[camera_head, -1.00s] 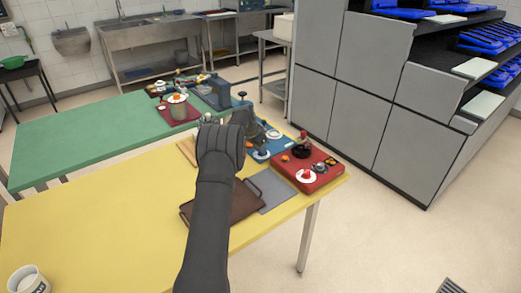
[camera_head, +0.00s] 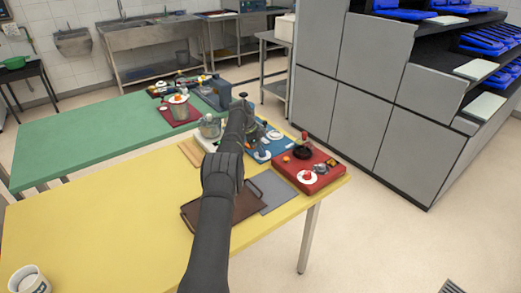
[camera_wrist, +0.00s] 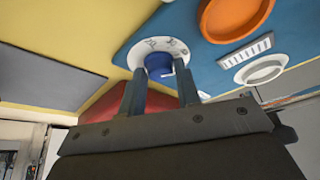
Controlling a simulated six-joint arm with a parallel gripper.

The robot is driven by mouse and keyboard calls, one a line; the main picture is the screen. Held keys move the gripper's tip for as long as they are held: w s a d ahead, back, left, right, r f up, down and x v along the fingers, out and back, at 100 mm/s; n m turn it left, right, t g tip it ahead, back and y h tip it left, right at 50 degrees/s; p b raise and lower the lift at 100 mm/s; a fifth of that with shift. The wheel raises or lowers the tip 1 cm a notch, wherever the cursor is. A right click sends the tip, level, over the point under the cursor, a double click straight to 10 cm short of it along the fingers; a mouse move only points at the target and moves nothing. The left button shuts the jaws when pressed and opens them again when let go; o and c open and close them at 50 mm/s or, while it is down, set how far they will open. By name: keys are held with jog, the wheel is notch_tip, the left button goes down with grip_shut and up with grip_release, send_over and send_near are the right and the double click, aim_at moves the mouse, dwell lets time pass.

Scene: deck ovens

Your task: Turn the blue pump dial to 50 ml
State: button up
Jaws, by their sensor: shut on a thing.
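The blue pump dial (camera_wrist: 158,65) sits on a round white scale plate (camera_wrist: 178,48) in the wrist view. The plate is fixed to a blue panel (camera_wrist: 200,75). My gripper (camera_wrist: 160,82) has one finger on each side of the dial and is shut on it. A small white mark shows on the dial's edge.
A red unit (camera_head: 305,168) with knobs stands close to the right. A brown tray (camera_head: 240,205) and a grey mat (camera_head: 278,196) lie in front.

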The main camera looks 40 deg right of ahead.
jog(key=shift+f, duration=0.2)
dwell(0.5)
jog(key=o, duration=0.9)
jog(key=shift+o, duration=0.3)
jog(key=shift+r, duration=0.15)
jog(key=shift+w+a+r, duration=0.1)
jog(key=shift+r, duration=0.2)
jog(key=v, duration=0.4)
jog(key=shift+a+r, duration=0.15)
jog(key=shift+r, duration=0.2)
jog(key=w+a, duration=0.2)
jog(key=a, duration=0.1)
jog(key=w+a, duration=0.2)
jog(key=a, duration=0.1)
jog(key=w+a, duration=0.2)
jog(key=a, duration=0.2)
jog(key=shift+w+f, duration=0.25)
